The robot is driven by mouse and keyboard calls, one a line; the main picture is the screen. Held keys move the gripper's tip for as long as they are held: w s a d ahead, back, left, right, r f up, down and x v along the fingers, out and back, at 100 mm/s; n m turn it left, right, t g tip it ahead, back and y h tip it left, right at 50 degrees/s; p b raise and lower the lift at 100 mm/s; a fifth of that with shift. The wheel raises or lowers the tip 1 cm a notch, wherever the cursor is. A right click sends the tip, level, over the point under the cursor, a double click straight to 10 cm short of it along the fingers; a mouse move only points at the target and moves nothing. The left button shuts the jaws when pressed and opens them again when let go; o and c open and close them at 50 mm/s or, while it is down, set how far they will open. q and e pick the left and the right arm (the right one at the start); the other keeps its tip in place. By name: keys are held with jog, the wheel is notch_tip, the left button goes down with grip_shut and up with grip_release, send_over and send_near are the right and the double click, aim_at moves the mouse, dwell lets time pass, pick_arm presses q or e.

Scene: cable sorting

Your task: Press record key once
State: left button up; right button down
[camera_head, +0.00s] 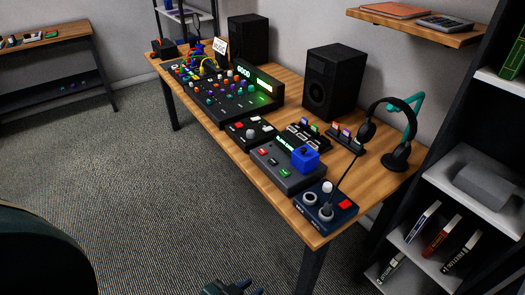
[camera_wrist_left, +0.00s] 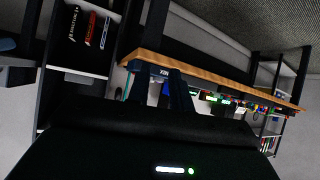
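A row of devices stands on the wooden desk (camera_head: 300,226). A grey box (camera_head: 283,178) with a lit green display has a red key (camera_head: 262,151), a dark key and a green key (camera_head: 285,173) on its top, and a blue knob (camera_head: 305,158) at its right. I cannot read which key is the record key. My left gripper (camera_head: 232,287) shows only partly at the bottom edge of the head view, low in front of the desk and apart from every device. Its fingers are too cut off to judge. My right gripper is not in view.
A navy box (camera_head: 325,207) with a red button and a stick stands near the desk's right end. A smaller box (camera_head: 248,133), a mixer (camera_head: 225,90), speakers (camera_head: 331,82) and headphones (camera_head: 397,155) stand along the desk. Bookshelves (camera_head: 470,185) are at the right. The carpet in front is clear.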

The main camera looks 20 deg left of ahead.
pick_arm(q)
grip_shut()
jog(key=shift+w, duration=0.1)
dwell(0.8)
